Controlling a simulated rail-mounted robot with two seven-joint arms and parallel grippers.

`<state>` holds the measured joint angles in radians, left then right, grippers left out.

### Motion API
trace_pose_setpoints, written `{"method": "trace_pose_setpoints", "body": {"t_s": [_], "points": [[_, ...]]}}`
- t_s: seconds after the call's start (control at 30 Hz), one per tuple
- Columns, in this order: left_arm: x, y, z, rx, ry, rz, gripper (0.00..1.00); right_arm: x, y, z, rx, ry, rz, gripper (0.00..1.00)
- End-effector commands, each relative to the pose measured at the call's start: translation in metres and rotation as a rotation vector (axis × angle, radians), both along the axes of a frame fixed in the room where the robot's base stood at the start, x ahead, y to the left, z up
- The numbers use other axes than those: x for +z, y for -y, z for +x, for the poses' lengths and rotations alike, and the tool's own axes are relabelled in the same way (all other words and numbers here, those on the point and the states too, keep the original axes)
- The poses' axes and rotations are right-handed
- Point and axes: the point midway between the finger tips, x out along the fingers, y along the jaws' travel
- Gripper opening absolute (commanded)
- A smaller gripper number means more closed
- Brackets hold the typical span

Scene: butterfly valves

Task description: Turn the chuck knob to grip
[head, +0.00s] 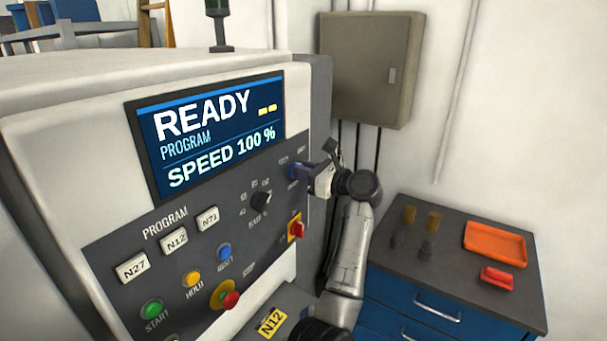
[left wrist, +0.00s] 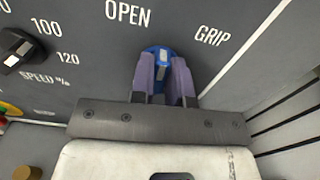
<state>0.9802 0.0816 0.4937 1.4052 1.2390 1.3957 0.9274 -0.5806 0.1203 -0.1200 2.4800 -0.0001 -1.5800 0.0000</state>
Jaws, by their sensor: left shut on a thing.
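The blue chuck knob (head: 293,171) is at the right end of the machine's dark control panel. In the left wrist view the knob (left wrist: 157,51) lies between the two purple fingers of my left gripper (left wrist: 163,75). These are shut on its sides. The label OPEN (left wrist: 128,12) is up and left of the knob, and the label GRIP (left wrist: 212,35) is to its right. The fingers hide part of the knob, and I cannot tell which label it points to. In the head view my left gripper (head: 308,178) reaches the panel from the right. My right gripper is not in view.
The black speed knob (head: 261,199) and a red switch on yellow (head: 296,229) are close by on the panel. The screen (head: 215,130) reads READY, SPEED 100 %. A blue-drawer cabinet (head: 440,300) with an orange tray (head: 495,243) stands right. A grey wall box (head: 370,70) hangs behind.

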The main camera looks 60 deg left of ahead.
Motion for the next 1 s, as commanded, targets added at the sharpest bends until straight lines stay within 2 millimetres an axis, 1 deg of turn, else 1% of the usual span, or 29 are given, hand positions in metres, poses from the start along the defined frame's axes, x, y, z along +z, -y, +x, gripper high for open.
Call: {"method": "trace_pose_setpoints", "body": {"t_s": [0.2, 0.5, 0.7, 1.0], "points": [[0.001, 0.000, 0.002, -0.001, -0.179, -0.088, 0.00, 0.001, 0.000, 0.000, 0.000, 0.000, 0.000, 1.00], [0.001, -0.001, 0.003, 0.000, -0.388, -0.188, 0.00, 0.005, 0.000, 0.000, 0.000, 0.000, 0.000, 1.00], [0.001, -0.001, 0.003, 0.001, -0.481, -0.232, 0.00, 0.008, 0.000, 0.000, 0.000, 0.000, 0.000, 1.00], [0.000, -0.001, 0.004, 0.000, -0.548, -0.264, 0.00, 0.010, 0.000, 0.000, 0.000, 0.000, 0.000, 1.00]]}}
